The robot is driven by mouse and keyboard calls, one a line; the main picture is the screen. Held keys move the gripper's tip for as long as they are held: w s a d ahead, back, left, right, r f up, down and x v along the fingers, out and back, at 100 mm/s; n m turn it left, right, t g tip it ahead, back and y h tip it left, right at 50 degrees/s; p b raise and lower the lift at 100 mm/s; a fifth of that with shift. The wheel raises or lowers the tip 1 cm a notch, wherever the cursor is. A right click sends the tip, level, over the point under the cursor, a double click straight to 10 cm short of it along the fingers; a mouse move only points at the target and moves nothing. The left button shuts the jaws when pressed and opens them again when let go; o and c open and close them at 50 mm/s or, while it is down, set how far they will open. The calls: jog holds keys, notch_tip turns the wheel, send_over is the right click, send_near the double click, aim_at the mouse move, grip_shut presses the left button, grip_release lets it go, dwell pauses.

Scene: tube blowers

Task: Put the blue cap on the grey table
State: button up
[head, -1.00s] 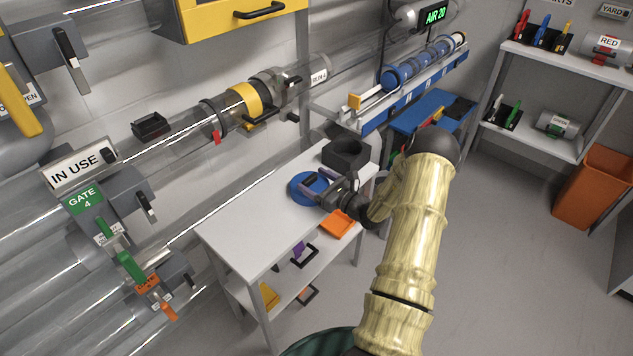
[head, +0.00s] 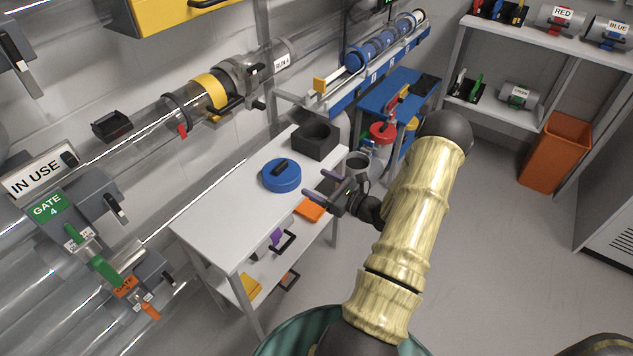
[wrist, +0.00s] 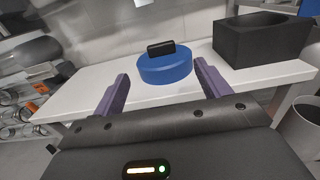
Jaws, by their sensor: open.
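The blue cap (head: 281,177), a round disc with a black handle on top, lies flat on the grey table (head: 222,215). It also shows in the wrist view (wrist: 165,68), ahead of and between my fingers. My gripper (head: 317,184) is open and empty, just off the table's right edge. Its two purple fingers point toward the cap and are apart from it. In the wrist view my gripper (wrist: 160,85) shows a clear gap between the fingers and the cap.
A black open box (head: 316,140) stands on the table behind the cap. An orange tray (head: 310,210) shows by the table's right edge, below my gripper. A blue table (head: 400,95) stands behind. The table's front left part is bare.

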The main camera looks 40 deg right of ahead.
dwell(0.3)
jog(key=s+a+r+n+g+y, duration=0.2)
jog(key=s+a+n+g, duration=0.1)
jog(key=a+n+g, duration=0.55)
jog(key=s+a+r+n+g+y, duration=0.25)
jog(key=a+n+g, duration=0.3)
jog(key=a, duration=0.65)
jog(key=s+a+r+n+h, duration=0.4)
jog(key=s+r+n+h, duration=0.4)
jog(key=n, duration=1)
jog(key=h, duration=0.2)
jog(key=shift+s+h, duration=0.35)
jog(key=shift+s, duration=0.05)
jog(key=shift+a+r, duration=0.1)
